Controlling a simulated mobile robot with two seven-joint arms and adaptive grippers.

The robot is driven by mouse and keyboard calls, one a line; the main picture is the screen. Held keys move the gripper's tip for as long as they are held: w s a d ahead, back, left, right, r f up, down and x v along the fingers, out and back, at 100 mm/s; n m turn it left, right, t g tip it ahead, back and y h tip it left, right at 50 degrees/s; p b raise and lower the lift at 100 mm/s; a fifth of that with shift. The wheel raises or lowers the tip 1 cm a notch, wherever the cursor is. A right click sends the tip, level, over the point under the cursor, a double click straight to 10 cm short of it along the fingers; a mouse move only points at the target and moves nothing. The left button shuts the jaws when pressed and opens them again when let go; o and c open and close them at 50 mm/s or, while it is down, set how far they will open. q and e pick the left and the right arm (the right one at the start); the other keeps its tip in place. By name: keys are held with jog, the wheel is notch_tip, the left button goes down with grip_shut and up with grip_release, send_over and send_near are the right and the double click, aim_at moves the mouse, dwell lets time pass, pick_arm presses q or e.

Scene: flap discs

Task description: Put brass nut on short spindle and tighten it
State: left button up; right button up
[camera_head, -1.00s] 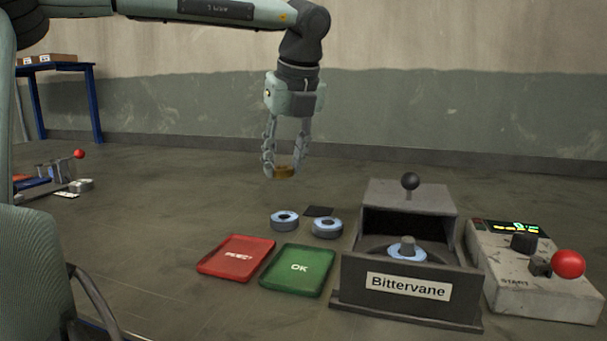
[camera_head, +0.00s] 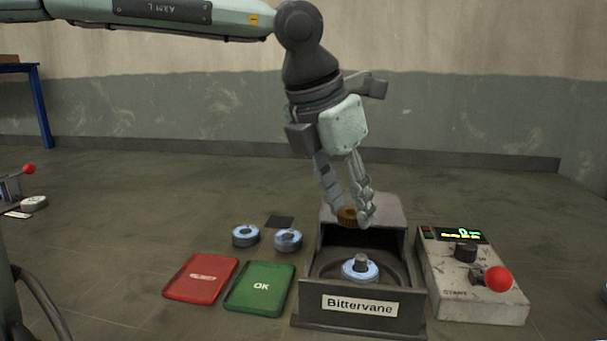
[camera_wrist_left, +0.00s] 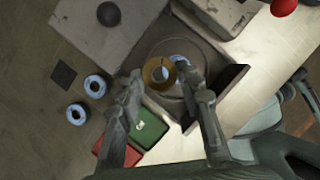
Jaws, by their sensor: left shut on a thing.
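My left gripper (camera_head: 345,218) is shut on the brass nut (camera_head: 348,215) and tilts over the back of the dark box labelled Bittervane (camera_head: 395,312). The nut also shows between the fingertips in the left wrist view (camera_wrist_left: 155,80). The short spindle (camera_head: 360,260) stands upright inside the box through a blue-white flap disc (camera_head: 347,271). The nut is above and apart from the spindle in the head view. In the wrist view the nut partly covers the disc (camera_wrist_left: 181,56).
A red tray (camera_head: 200,280) and a green OK tray (camera_head: 260,290) lie left of the box. Two more discs (camera_head: 246,236) (camera_head: 288,240) lie behind them by a dark square (camera_head: 280,221). A control box (camera_head: 480,300) with a red ball lever (camera_head: 498,279) stands right.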

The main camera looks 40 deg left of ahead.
aim_at(359, 257)
pick_arm(q)
jog(key=shift+s+d+m+h, duration=0.15)
jog(key=shift+d+m, duration=0.25)
jog(key=shift+d, duration=0.15)
jog(key=shift+s+d+m+h, duration=0.1)
jog(key=shift+d+m+h, duration=0.05)
jog(key=shift+d+m, duration=0.35)
jog(key=shift+f+b, duration=0.4)
jog(key=shift+f, duration=1.3)
pick_arm(e)
jog(key=shift+w+a+r, duration=0.1)
jog(key=shift+w+r, duration=0.25)
jog(key=shift+r, duration=0.4)
jog(key=shift+w+a+r, duration=0.1)
jog(key=shift+w+r, duration=0.2)
jog(key=shift+r, duration=0.4)
pick_arm(q)
jog(key=shift+f+b, duration=0.25)
jog(key=shift+b, duration=0.95)
pick_arm(e)
jog(key=shift+f, duration=0.95)
pick_arm(q)
jog(key=shift+f+b, duration=0.6)
jog(key=shift+b, duration=0.2)
pick_arm(e)
jog(key=shift+f, duration=0.8)
